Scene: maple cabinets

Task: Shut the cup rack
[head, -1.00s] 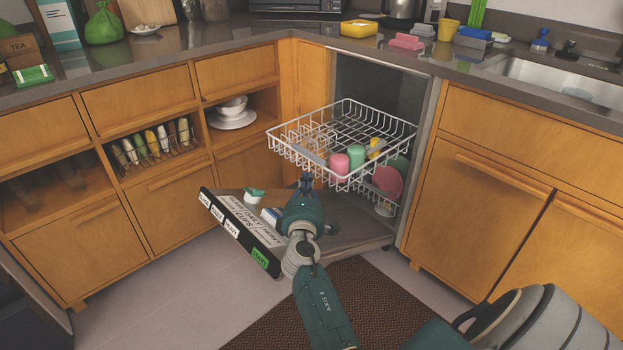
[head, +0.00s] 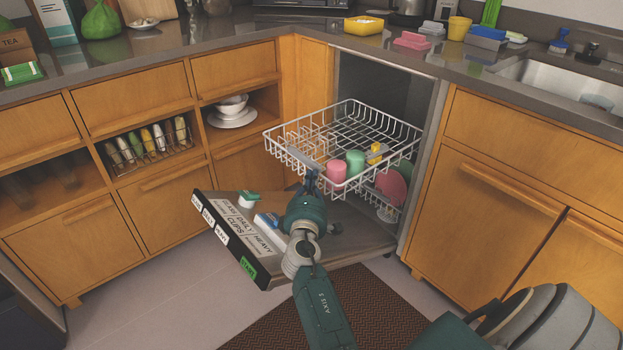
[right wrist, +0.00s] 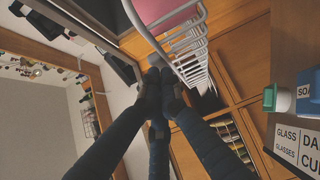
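The cup rack (head: 395,125) is the upper white wire rack of an open dishwasher, pulled well out over the lowered door. It holds a pink cup (head: 336,173), a green cup (head: 355,163) and a small yellow item (head: 376,152). Its wires also show in the right wrist view (right wrist: 198,58). My right gripper (head: 311,180) is at the rack's front edge, just below the grey strip there. In the right wrist view its fingertips (right wrist: 161,77) are together beside the rack wires; I cannot tell whether a wire is between them. My left gripper is not in view.
The dishwasher door (head: 345,238) lies lowered under the rack, with a label strip and small boxes on it. A lower rack with a pink plate (head: 389,186) is behind. Cabinets stand on both sides; a dark mat (head: 290,320) covers the floor in front.

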